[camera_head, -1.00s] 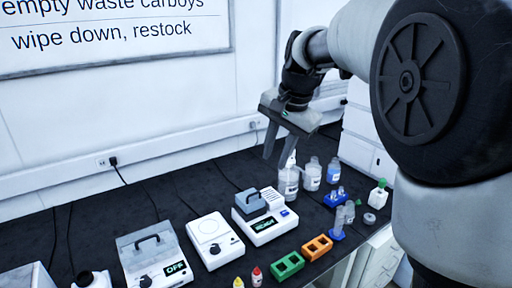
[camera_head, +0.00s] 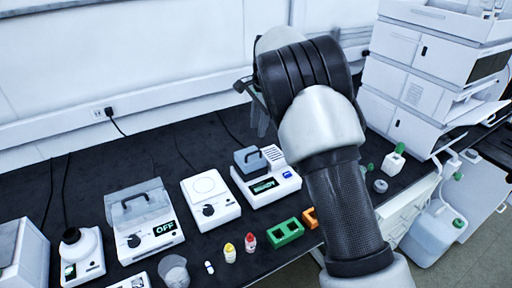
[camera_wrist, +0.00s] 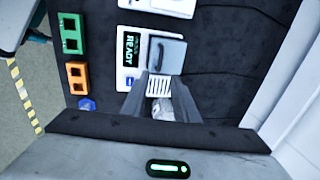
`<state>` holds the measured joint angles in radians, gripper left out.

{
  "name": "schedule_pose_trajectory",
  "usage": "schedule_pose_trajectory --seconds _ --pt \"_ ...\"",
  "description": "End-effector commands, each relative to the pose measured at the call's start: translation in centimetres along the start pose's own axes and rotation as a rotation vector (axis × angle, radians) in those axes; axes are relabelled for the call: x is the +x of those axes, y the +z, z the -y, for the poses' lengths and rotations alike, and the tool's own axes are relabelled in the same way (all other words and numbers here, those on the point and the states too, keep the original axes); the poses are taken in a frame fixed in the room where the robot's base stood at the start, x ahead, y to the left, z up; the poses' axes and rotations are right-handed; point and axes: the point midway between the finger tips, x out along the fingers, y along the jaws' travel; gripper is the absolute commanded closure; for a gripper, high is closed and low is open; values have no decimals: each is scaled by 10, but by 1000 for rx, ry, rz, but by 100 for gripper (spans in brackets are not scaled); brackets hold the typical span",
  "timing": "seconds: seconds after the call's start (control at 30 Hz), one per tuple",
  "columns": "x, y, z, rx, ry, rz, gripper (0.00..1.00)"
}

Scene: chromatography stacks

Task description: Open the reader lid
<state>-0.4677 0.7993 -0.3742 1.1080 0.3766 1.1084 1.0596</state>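A white bench device with a lit READY display (camera_head: 265,186) stands in the middle of the bench, and I take it for the reader. Its grey lid (camera_head: 248,160) with a handle on top is down; the lid also shows in the wrist view (camera_wrist: 168,55). My gripper (camera_head: 259,118) is mostly hidden behind my arm in the head view, above and behind the device. In the wrist view my gripper (camera_wrist: 160,92) is open, fingers apart, with the device's vent slots showing between the fingertips. The fingers do not hold the lid.
Left of the reader are a white dial device (camera_head: 210,203) and a device reading OFF (camera_head: 145,225) with a clear handled lid.

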Motion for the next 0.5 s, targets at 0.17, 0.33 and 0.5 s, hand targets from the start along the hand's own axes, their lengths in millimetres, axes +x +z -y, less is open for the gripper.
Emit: schedule_pose_trajectory --seconds 0.17,0.33,0.5 --pt "42 0 -1 0 3 1 73" --pt "74 0 -1 0 2 1 73" --pt "96 0 0 -1 1 0 73"
